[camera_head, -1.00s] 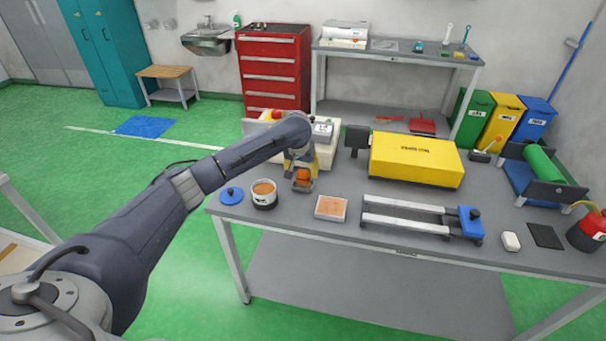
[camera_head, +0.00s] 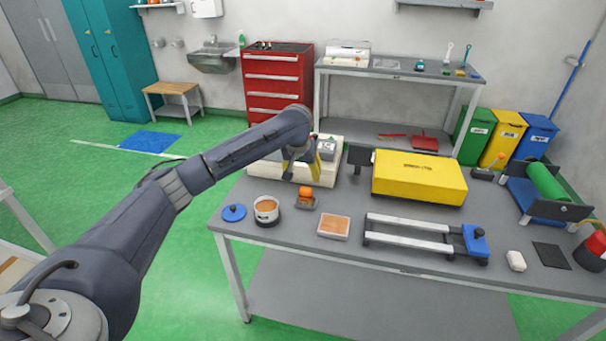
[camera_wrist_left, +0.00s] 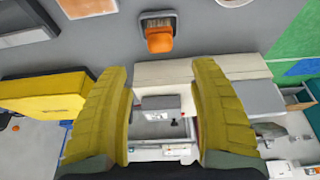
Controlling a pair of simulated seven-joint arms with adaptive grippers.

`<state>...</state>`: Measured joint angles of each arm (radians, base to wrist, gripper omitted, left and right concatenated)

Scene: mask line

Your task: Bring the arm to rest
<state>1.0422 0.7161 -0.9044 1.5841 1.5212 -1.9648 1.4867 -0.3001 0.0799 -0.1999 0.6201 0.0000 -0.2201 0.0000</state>
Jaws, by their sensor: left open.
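My left arm comes in from the left in the head view. Its left gripper (camera_head: 303,174) hangs above the back of the grey workbench (camera_head: 335,259), in front of a white machine (camera_head: 326,172). In the left wrist view the two yellow fingers (camera_wrist_left: 162,110) stand wide apart with nothing between them. An orange-topped item on a small tray (camera_head: 306,196) sits on the bench, below and apart from the fingers. It also shows in the left wrist view (camera_wrist_left: 160,40), beyond the fingertips. My right gripper is not in view.
A blue lid (camera_head: 234,213), an open tub (camera_head: 266,210) and a square tray (camera_head: 333,226) lie along the bench front. A yellow case (camera_head: 419,178), a two-rail fixture (camera_head: 410,240) and a green roller (camera_head: 546,181) stand to the right.

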